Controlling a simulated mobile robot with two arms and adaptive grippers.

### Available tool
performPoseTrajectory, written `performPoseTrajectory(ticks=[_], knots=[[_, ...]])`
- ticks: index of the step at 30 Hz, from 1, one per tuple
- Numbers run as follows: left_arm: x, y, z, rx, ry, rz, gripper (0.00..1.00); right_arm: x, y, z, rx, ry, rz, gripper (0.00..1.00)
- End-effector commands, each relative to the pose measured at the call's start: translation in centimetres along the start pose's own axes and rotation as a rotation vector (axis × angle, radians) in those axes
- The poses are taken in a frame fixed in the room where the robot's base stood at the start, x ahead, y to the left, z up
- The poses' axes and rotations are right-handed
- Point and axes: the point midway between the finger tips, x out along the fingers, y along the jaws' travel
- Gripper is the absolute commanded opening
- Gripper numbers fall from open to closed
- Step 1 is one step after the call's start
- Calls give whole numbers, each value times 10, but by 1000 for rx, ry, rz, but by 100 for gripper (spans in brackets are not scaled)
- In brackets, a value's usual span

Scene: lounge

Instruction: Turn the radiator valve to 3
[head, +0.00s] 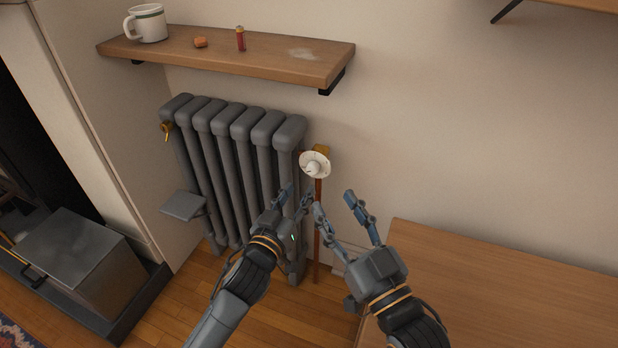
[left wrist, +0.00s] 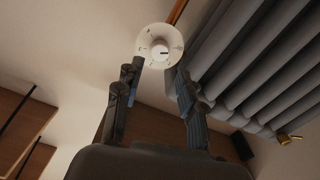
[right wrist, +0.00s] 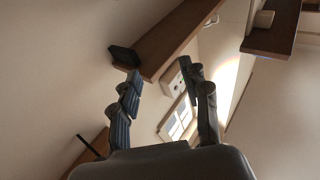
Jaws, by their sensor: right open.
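The radiator valve is a white round dial (head: 315,164) with a raised centre knob, at the right end of the grey radiator (head: 233,130). In the left wrist view the dial (left wrist: 159,48) faces me with dark marks around its rim; the marks are too small to read. My left gripper (head: 298,192) is open and empty, just below the dial; in its wrist view the dial shows beyond the fingertips, apparently apart from them. My right gripper (head: 335,200) is open and empty, below and right of the dial; the dial is out of its wrist view.
A wooden shelf (head: 230,55) above the radiator holds a mug (head: 148,24), a small orange piece (head: 200,42) and a red cylinder (head: 240,39). A copper pipe (head: 317,235) drops from the valve. A wooden surface (head: 500,290) lies at the lower right. The wall right of the dial is clear.

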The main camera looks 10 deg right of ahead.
Motion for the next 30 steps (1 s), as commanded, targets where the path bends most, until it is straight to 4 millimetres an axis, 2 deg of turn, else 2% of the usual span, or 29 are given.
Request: performPoseTrajectory(ticks=[9,15,21,30], knots=[[44,0,1,3,1,1,39,-8,-8,-54,12,323,-16,46],[62,0,1,2,1,1,39,-19,-10,-80,19,482,-23,46],[70,0,0,1,0,0,39,-26,-11,-92,23,558,-26,46],[71,0,0,1,0,0,39,-28,-11,-95,23,569,-26,46]])
